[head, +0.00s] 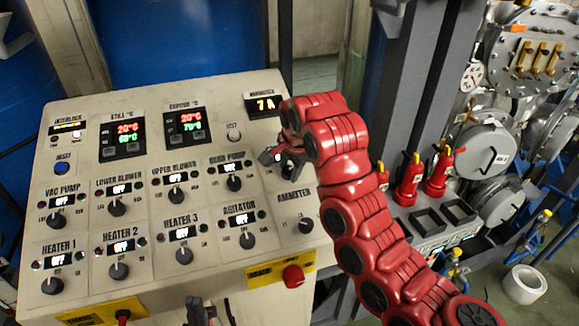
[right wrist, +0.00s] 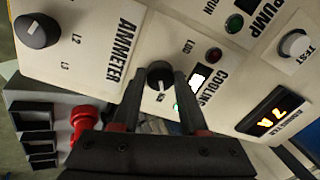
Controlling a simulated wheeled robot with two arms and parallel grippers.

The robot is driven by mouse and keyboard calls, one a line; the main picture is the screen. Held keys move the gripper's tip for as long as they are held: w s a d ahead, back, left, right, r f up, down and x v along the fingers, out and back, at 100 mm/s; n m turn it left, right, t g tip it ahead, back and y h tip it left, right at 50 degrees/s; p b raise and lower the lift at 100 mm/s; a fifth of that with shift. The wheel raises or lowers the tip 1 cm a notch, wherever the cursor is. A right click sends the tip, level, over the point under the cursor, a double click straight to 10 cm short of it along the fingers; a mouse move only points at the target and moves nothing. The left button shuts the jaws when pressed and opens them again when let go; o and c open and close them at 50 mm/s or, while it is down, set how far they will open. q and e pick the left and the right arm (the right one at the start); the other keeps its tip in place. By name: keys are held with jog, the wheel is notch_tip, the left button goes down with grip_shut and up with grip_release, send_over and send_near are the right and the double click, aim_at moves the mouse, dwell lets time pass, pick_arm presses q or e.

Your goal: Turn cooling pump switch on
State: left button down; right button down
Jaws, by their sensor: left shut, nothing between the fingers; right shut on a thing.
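The cooling pump switch is a round black knob (right wrist: 159,74) with a white mark, on the cream control panel (head: 150,240). In the right wrist view it sits between the fingertips of my right gripper (right wrist: 162,82), which is shut on it. A small lit display (right wrist: 198,78) and a green light are beside it, partly behind a finger; the display's text is not readable. In the head view my right gripper (head: 270,156) is at the panel's right side and mostly hides the switch. My left gripper (head: 210,314) is shut and empty at the bottom edge, partly cut off.
A red emergency button (head: 293,276) sticks out at the lower right. Several red bottles (head: 408,180) stand right of my right arm.

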dwell(0.4)
jog(key=shift+c, duration=2.2)
grip_release()
jog(key=shift+r, duration=0.1)
